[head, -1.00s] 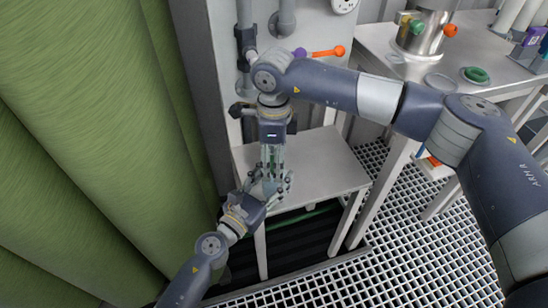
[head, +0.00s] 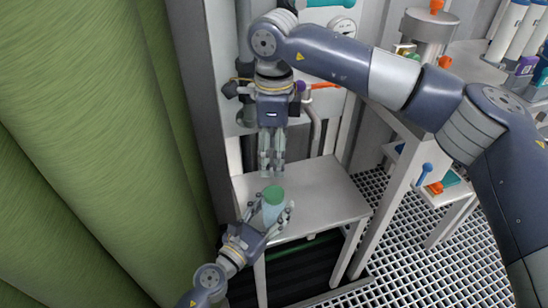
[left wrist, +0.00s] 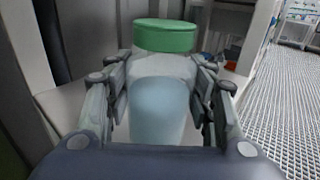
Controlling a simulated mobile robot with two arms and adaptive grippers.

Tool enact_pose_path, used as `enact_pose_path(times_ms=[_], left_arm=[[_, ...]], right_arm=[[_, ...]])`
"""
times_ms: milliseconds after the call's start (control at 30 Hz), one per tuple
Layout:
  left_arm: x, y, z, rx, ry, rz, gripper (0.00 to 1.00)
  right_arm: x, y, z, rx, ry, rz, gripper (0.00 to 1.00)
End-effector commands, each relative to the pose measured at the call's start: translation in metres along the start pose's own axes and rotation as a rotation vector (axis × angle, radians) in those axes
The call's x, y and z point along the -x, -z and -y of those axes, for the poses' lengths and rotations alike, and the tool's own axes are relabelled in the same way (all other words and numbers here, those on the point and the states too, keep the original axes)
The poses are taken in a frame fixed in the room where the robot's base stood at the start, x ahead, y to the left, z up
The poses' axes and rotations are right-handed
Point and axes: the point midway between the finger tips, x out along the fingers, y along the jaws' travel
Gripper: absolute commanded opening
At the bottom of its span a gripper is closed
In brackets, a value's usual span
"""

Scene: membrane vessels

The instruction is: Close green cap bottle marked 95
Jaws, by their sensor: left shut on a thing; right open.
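The bottle (head: 270,213) is a pale blue, translucent vessel standing roughly upright over the front of the small table. Its green cap (head: 273,193) sits on top of it. My left gripper (head: 270,216) is shut on the bottle's body, below the cap. In the left wrist view the bottle (left wrist: 158,110) is between both fingers, with the green cap (left wrist: 165,36) above them. No number can be read on the bottle. My right gripper (head: 271,170) is open and empty, pointing down a little above the cap and apart from it.
The small grey table (head: 325,195) is bare to the right of the bottle. A large green curved surface (head: 90,150) fills the left. Pipes and a gauge (head: 343,26) are on the wall behind. A bench with a metal vessel (head: 426,32) stands at the back right.

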Motion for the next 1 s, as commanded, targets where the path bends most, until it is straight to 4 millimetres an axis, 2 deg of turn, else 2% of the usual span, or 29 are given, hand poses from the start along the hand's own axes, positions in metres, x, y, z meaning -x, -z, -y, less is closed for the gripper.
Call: enact_pose_path(times_ms=[167, 200, 267, 300, 600, 733, 867, 1000], left_arm=[[0.000, 0.000, 0.000, 0.000, 0.000, 0.000, 0.00], [0.000, 0.000, 0.000, 0.000, 0.000, 0.000, 0.57], [0.000, 0.000, 0.000, 0.000, 0.000, 0.000, 0.71], [0.000, 0.000, 0.000, 0.000, 0.000, 0.000, 0.74], [0.000, 0.000, 0.000, 0.000, 0.000, 0.000, 0.74], [0.006, 0.001, 0.000, 0.001, -0.001, -0.001, 0.74], [0.025, 0.002, 0.000, 0.002, -0.001, -0.003, 0.74], [0.052, 0.002, 0.000, 0.005, -0.001, -0.004, 0.74]], right_arm=[[0.000, 0.000, 0.000, 0.000, 0.000, 0.000, 0.63], [0.000, 0.000, 0.000, 0.000, 0.000, 0.000, 0.63], [0.000, 0.000, 0.000, 0.000, 0.000, 0.000, 0.63], [0.000, 0.000, 0.000, 0.000, 0.000, 0.000, 0.63], [0.000, 0.000, 0.000, 0.000, 0.000, 0.000, 0.63], [0.000, 0.000, 0.000, 0.000, 0.000, 0.000, 0.63], [0.000, 0.000, 0.000, 0.000, 0.000, 0.000, 0.63], [0.000, 0.000, 0.000, 0.000, 0.000, 0.000, 0.63]])
